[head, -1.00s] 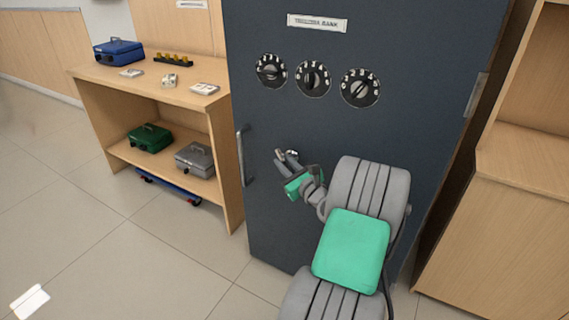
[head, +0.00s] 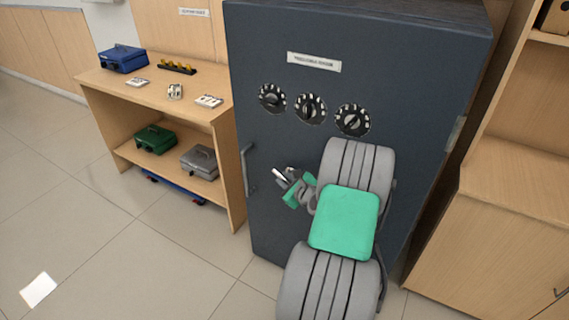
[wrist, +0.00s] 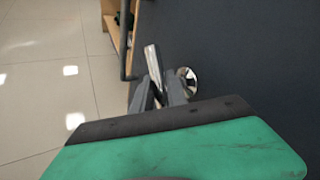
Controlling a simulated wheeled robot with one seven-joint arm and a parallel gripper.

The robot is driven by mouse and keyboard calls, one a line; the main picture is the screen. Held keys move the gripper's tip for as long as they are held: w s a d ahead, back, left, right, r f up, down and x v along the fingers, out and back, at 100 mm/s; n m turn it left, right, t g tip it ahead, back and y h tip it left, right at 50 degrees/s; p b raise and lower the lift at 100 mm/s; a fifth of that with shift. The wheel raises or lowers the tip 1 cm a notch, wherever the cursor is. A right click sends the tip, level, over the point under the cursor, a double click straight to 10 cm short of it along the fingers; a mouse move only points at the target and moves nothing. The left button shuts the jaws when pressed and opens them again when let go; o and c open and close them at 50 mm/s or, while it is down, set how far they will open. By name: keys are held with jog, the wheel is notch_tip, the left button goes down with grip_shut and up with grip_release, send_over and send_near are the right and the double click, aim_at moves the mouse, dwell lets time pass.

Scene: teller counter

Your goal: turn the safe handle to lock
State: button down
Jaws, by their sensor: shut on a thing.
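The dark safe (head: 390,60) stands upright with its door shut. Its handle is a small silver lever, seen between my fingertips in the wrist view (wrist: 154,66) and as a bright tilted bar in the head view (head: 279,175). A round chrome hub (wrist: 187,78) sits on the door just right of the fingers. My gripper (head: 286,179) is shut on the lever, close to the door face; it also shows in the wrist view (wrist: 158,92). The lever's far end sticks out past the fingers, leaning up and left. Part of the lever is hidden by the fingers.
A vertical pull bar (head: 246,170) is on the door's left edge, near my gripper. Three dials (head: 311,108) are above. A wooden shelf unit (head: 150,88) with cash boxes stands left; a wooden cabinet (head: 500,230) stands right. The floor at left is clear.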

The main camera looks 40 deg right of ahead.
jog(key=g+p, duration=0.1)
jog(key=p, duration=0.2)
jog(key=n+g+p, duration=0.1)
jog(key=g+p, duration=0.1)
jog(key=shift+w+r+p, duration=0.1)
jog(key=shift+r+p, duration=0.3)
jog(key=shift+f+n+g+h+p, duration=0.25)
jog(key=shift+n+g+p, duration=0.1)
jog(key=shift+g+p, duration=0.35)
jog(key=shift+f+n+g+h+p, duration=0.15)
jog(key=shift+n+g+h+p, duration=0.2)
jog(key=shift+g, duration=0.45)
jog(key=c, duration=1.6)
grip_release()
jog(key=v, duration=0.8)
jog(key=shift+d+f, duration=0.1)
